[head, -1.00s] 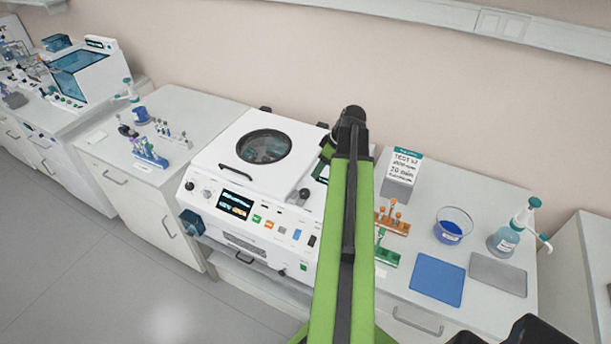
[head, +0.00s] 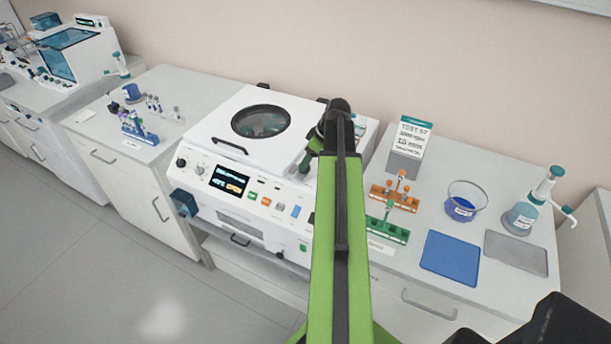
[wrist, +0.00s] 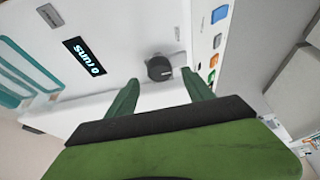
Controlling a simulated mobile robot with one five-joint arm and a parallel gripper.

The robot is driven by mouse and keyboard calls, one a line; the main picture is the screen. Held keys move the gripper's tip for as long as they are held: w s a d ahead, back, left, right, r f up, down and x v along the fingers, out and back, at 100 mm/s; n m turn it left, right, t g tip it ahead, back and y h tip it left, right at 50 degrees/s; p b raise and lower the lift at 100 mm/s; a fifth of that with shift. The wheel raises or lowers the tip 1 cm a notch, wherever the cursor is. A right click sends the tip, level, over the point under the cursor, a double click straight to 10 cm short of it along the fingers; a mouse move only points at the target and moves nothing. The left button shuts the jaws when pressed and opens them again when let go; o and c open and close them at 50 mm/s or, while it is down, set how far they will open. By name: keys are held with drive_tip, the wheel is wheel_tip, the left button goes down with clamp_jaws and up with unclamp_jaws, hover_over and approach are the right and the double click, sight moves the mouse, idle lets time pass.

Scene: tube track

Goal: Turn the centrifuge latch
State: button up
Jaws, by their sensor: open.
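The white centrifuge (head: 215,165) stands on the bench with its round-windowed lid closed. Its latch, a dark round knob (wrist: 160,68) with a pale mark, sits on the white top surface beside a small display (wrist: 84,57) in the wrist view. My gripper (wrist: 161,79) is open, with its two green fingers pointing toward the knob, one to each side of it and slightly short of it in the picture. I cannot tell whether they touch it. In the head view my gripper (head: 307,160) is at the lid's right front corner, and my arm hides part of the machine's right side.
Right of my arm are an orange tube rack (head: 393,197), a green rack (head: 388,230), a blue mat (head: 450,258), a bowl (head: 465,200) and a pump bottle (head: 522,213). A sign (head: 408,145) stands behind. A blue rack (head: 138,128) is on the left bench.

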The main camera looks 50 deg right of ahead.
drive_tip(key=b+x, duration=0.1)
drive_tip(key=x, duration=0.2)
drive_tip(key=shift+f+b, duration=0.25)
drive_tip(key=shift+b, duration=0.15)
drive_tip(key=shift+r, duration=0.1)
clamp_jaws()
